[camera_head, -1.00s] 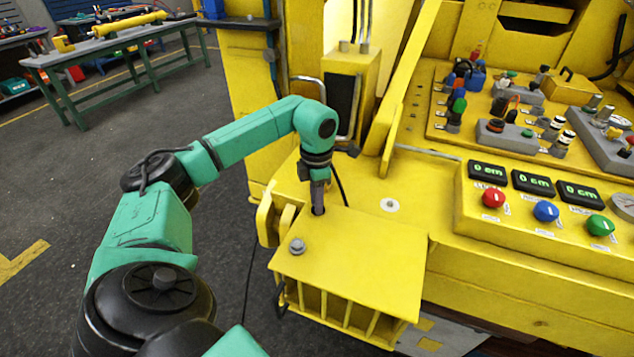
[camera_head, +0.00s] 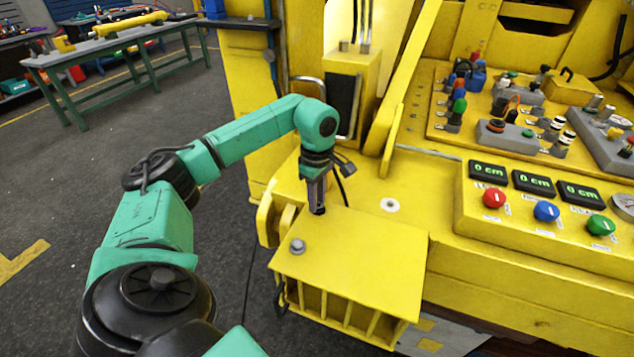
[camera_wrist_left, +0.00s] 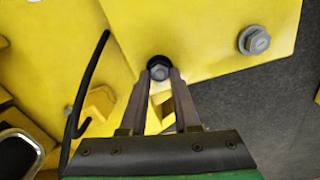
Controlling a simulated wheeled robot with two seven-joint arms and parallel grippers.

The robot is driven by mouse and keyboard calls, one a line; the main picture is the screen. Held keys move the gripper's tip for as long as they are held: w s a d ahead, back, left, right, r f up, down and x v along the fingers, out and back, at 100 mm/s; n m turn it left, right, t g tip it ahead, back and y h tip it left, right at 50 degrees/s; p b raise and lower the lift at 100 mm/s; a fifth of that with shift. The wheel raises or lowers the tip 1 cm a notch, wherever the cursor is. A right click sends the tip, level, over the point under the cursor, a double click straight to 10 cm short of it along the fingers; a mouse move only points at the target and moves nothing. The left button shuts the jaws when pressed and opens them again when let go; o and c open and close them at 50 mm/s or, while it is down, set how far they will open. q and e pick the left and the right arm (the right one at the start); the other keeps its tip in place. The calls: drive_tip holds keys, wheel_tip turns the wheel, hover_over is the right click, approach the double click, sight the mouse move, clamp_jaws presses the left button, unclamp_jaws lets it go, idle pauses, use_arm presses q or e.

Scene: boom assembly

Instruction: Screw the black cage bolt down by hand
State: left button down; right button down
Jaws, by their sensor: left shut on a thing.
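My left gripper (camera_head: 317,210) points down at the far left corner of the yellow cage's top plate (camera_head: 360,255). Its fingers are shut on the black cage bolt, of which only a dark bit shows at the fingertips in the head view. How deep the bolt sits cannot be seen. A grey bolt (camera_head: 298,246) sits on the plate's near left corner and also shows in the left wrist view (camera_wrist_left: 254,40). My right gripper is not in view.
A control panel with red, blue and green buttons (camera_head: 546,211) and displays stands to the right. A slanted yellow beam (camera_head: 405,90) rises behind the gripper. A black cable (camera_wrist_left: 88,90) hangs beside the gripper. The floor at left is open.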

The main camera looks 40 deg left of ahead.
use_arm(q)
drive_tip(key=shift+w+a+r+m, duration=0.1)
drive_tip(key=shift+r+m, duration=0.05)
drive_tip(key=shift+m, duration=0.5)
drive_tip(key=shift+w+r+m, duration=0.1)
drive_tip(key=shift+m, duration=0.55)
drive_tip(key=c, duration=0.6)
unclamp_jaws()
drive_tip(key=shift+c, duration=0.2)
drive_tip(key=shift+s+f, duration=0.1)
